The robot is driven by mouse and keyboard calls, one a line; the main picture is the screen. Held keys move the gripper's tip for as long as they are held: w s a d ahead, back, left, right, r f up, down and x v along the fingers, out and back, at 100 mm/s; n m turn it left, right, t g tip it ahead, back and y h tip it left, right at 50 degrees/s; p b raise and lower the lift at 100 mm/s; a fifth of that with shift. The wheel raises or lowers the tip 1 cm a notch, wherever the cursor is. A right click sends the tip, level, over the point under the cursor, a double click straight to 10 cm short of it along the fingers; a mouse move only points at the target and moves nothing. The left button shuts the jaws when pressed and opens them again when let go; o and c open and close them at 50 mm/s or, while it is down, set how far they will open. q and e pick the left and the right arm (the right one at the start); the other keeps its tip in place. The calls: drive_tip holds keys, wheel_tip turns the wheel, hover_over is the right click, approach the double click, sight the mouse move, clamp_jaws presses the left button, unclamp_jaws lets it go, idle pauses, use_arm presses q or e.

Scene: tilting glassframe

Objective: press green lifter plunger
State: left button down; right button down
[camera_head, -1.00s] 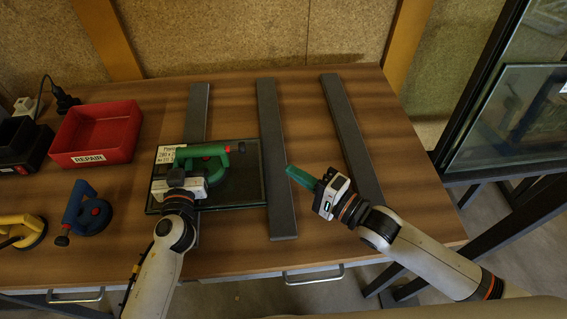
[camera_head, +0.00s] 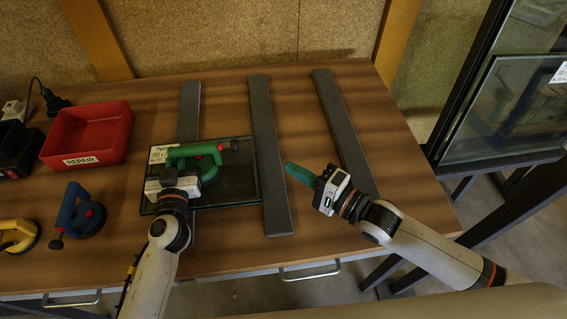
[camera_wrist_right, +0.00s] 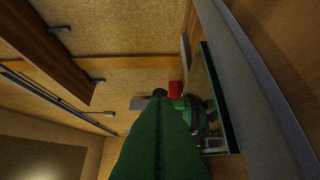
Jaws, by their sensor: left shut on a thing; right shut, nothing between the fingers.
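The green lifter (camera_head: 181,152) sits on a dark glass pane (camera_head: 238,190) on the table. Its plunger (camera_head: 235,145), a black knob with a red part beside it, points right at the lifter's far right end. My left gripper (camera_head: 168,178) is shut on the lifter near its left end; its fingers are mostly hidden. My right gripper (camera_head: 297,173) is shut and empty, with green fingers, to the right of the plunger and clearly apart from it. In the right wrist view its fingers (camera_wrist_right: 160,145) point toward the lifter (camera_wrist_right: 197,112), partly hiding it.
Grey bars (camera_head: 268,160) cross the table, one between the pane and my right gripper. A red bin (camera_head: 75,150) labelled REPAIR, a blue lifter (camera_head: 76,212) and a yellow lifter (camera_head: 22,236) are at left. A glass rack (camera_head: 470,110) stands at right.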

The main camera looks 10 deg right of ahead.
sight(235, 145)
drive_tip(key=shift+w+d, duration=0.1)
drive_tip(key=shift+d, duration=1.05)
drive_tip(key=x, duration=1)
drive_tip(key=shift+a, duration=2.05)
drive_tip(key=shift+a, duration=0.1)
